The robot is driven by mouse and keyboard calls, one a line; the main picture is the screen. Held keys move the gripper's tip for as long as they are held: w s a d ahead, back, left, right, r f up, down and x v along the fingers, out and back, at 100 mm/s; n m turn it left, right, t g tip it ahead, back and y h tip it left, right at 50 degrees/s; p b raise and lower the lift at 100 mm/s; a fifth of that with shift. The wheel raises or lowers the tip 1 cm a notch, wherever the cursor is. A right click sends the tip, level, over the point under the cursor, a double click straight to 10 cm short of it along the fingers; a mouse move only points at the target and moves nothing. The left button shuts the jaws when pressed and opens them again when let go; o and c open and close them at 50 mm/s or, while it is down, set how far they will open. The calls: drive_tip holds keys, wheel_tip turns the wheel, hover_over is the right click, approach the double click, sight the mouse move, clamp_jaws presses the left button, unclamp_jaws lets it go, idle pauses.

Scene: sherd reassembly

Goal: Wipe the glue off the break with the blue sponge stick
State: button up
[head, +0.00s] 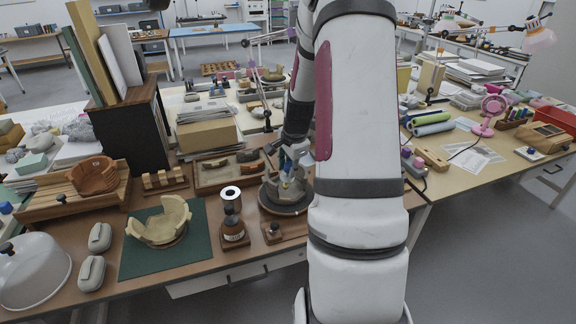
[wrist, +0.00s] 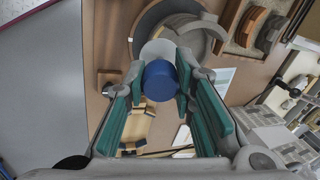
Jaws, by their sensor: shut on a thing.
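My gripper (head: 289,156) is shut on the blue sponge stick (wrist: 160,82), whose round blue end sits between the teal finger pads in the wrist view. In the head view the blue of the stick (head: 288,168) shows just above a grey, partly rebuilt pot (head: 272,192). The pot stands on a dark round turntable (head: 284,210), which also shows in the wrist view (wrist: 142,28). A pale round shape (wrist: 155,48) lies behind the stick's end. The stick's lower end is hidden in the wrist view. I cannot make out the glue or tell whether the stick touches the break.
A brown bottle (head: 233,228) on a wooden block stands left of the turntable. A cream broken pot (head: 160,225) rests on a green mat (head: 133,262). A tray of sherds (head: 205,185) lies behind. A clear dome (head: 32,270) is at the far left.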

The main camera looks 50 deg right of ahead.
sight(292, 180)
drive_tip(key=shift+b+x, duration=1.8)
drive_tip(key=shift+x, duration=1.7)
drive_tip(key=shift+s+d+p, duration=0.35)
drive_tip(key=shift+s, duration=0.45)
drive_tip(key=shift+w+p+v, duration=0.15)
drive_tip(key=shift+p+v, duration=1)
drive_tip(key=shift+v, duration=1.05)
drive_tip(key=shift+w+p+v, duration=0.1)
drive_tip(key=shift+p+v, duration=1.05)
drive_tip(key=shift+v, duration=1)
drive_tip(key=shift+d+r, duration=0.1)
drive_tip(key=shift+d, duration=0.05)
drive_tip(key=shift+w, duration=0.1)
